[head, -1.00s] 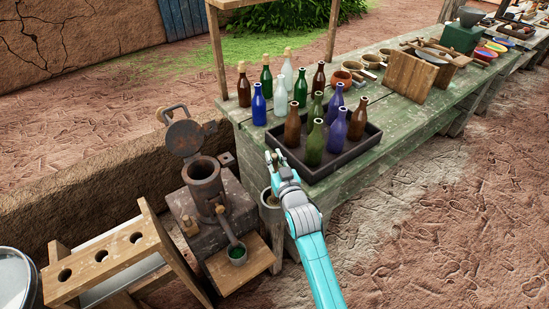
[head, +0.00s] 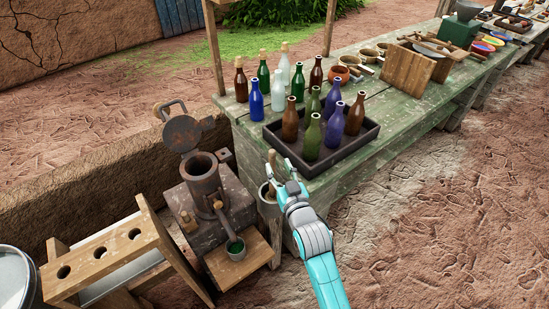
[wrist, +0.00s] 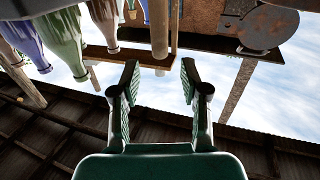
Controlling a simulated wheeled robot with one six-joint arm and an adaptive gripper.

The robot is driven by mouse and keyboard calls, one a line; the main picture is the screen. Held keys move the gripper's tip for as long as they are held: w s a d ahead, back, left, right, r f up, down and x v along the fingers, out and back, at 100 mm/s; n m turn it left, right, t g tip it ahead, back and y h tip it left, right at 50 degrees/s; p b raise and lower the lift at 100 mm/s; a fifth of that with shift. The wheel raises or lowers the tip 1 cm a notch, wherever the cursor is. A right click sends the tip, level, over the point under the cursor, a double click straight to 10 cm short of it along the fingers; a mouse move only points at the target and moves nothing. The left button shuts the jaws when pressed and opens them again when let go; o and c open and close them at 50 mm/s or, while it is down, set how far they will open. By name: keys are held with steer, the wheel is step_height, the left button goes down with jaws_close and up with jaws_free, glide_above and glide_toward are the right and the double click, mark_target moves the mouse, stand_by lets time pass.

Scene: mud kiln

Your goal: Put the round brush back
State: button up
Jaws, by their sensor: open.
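A wooden handle (head: 272,159), seemingly the round brush's, stands up from a grey cup-like holder (head: 268,203) at the near left end of the green table. Its lower end is hidden in the holder and behind my gripper, so I cannot see any bristles. My gripper (head: 280,178) is open beside the handle, on its near side. In the wrist view, which looks upside down, my open gripper (wrist: 160,70) has nothing between its fingers. A wooden rod (wrist: 159,32), likely the same handle, shows beyond the fingertips, lined up with the gap.
A dark tray (head: 345,155) with several bottles stands on the green table (head: 400,125), close behind my gripper. More bottles stand farther back. A wooden rack (head: 105,262) stands farther left. Bare ground lies right.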

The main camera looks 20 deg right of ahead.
steer(key=shift+s, duration=2.7)
steer(key=shift+s, duration=0.1)
steer(key=s+f+g, duration=0.1)
steer(key=s+f, duration=0.3)
steer(key=s, duration=0.7)
steer(key=s+f+g, duration=0.1)
steer(key=s+f, duration=0.3)
steer(key=s, duration=0.7)
steer(key=s+r, duration=0.2)
steer(key=s, duration=0.7)
steer(key=s+r+g, duration=0.1)
steer(key=s+r, duration=0.1)
steer(key=s, duration=0.8)
steer(key=shift+s+r, duration=0.25)
steer(key=shift+r, duration=0.1)
